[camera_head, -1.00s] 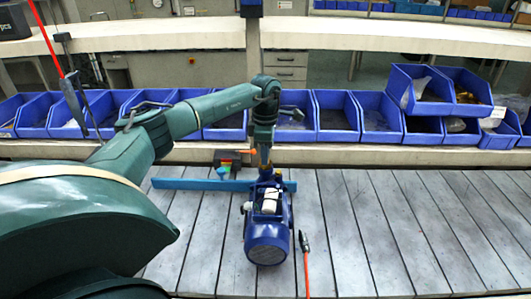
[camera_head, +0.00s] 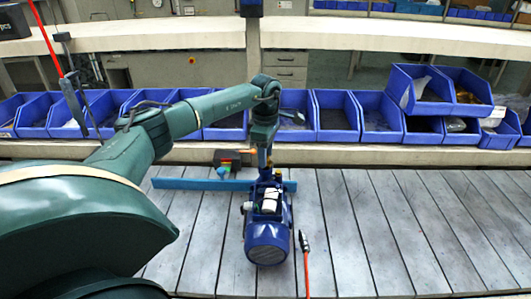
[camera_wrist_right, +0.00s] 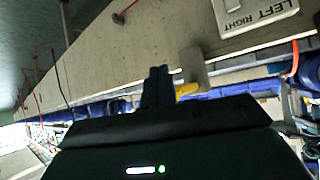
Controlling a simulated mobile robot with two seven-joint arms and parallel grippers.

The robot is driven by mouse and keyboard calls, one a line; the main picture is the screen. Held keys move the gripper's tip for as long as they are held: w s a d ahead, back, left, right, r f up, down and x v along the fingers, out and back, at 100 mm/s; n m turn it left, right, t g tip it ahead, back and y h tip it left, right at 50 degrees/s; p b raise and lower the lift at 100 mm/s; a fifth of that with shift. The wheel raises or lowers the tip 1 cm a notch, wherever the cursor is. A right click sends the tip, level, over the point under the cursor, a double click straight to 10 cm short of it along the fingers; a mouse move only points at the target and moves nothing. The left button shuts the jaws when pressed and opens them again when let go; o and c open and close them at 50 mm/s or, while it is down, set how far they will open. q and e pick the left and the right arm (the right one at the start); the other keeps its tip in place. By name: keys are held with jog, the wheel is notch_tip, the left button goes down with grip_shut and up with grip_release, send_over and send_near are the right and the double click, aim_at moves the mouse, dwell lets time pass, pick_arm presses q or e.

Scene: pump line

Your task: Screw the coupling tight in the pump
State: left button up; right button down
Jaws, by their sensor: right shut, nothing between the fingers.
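The blue pump (camera_head: 266,240) stands on the slatted grey table, with a white part on its top. My left arm reaches over from the left, and its gripper (camera_head: 264,168) points down at the far end of the pump. Its fingers are too small and too hidden to tell open from shut. I cannot make out the coupling; it may be hidden at the gripper or inside the pump. In the right wrist view my right gripper (camera_wrist_right: 157,86) has its fingers together, with nothing between them.
A blue bar (camera_head: 200,184) lies behind the pump, near a dark block with coloured parts (camera_head: 227,160). A red-handled tool (camera_head: 306,265) lies right of the pump. Blue bins (camera_head: 333,118) line the back. The table's right side (camera_head: 420,225) is clear.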

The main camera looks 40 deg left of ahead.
pick_arm(q)
jog(key=n, duration=0.3)
jog(key=n, duration=0.3)
dwell(0.4)
jog(key=shift+n, duration=0.3)
jog(key=n, duration=0.3)
jog(key=n, duration=0.3)
jog(key=shift+n, duration=0.4)
